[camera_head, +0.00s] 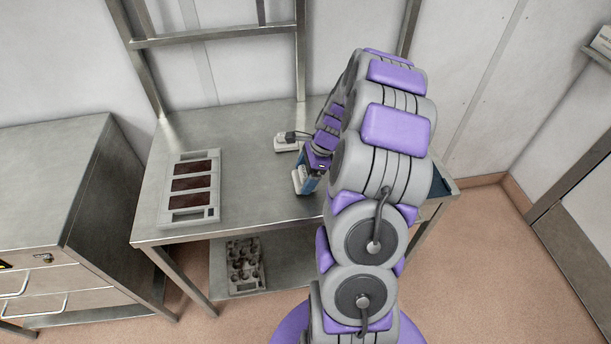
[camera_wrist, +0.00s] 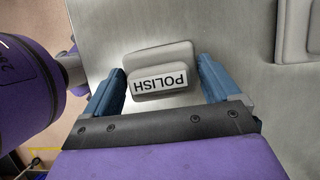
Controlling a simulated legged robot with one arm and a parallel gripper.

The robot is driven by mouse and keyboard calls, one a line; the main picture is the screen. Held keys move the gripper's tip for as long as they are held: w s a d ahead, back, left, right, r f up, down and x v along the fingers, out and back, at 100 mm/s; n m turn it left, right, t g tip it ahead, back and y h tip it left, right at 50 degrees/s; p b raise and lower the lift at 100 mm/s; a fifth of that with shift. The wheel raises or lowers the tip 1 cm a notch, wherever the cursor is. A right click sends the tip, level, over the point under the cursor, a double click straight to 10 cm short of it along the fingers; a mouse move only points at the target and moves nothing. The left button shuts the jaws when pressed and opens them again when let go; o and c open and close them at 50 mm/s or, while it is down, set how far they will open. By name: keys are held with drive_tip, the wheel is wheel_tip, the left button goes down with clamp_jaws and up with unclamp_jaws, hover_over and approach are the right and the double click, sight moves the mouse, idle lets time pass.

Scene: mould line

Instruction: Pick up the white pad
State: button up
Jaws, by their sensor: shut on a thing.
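The white pad (camera_wrist: 160,56) is a pale rounded block with a white label reading POLISH, upside down in the wrist view. My gripper (camera_wrist: 162,72) has its blue fingers on either side of the pad, shut on it. In the head view the pad (camera_head: 298,180) shows as a small white piece beside my gripper (camera_head: 306,182), over the steel table (camera_head: 240,125). My arm hides part of the table there. I cannot tell whether the pad touches the table or is just above it.
A small white block with a dark top (camera_head: 287,143) stands behind the gripper. A grey mould (camera_head: 213,205) with three dark panels lies on the table's left. A mould tray (camera_head: 245,266) is on the lower shelf. A steel cabinet (camera_head: 50,180) stands left.

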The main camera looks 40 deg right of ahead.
wheel_tip(320, 180, up, 3)
drive_tip(key=shift+f+p, duration=0.15)
drive_tip(key=shift+p, duration=0.25)
drive_tip(key=s+a+r+p, duration=0.1)
drive_tip(key=s+a, duration=0.4)
drive_tip(key=s, duration=1)
drive_tip(key=shift+a+p, duration=0.25)
drive_tip(key=shift+p, duration=0.55)
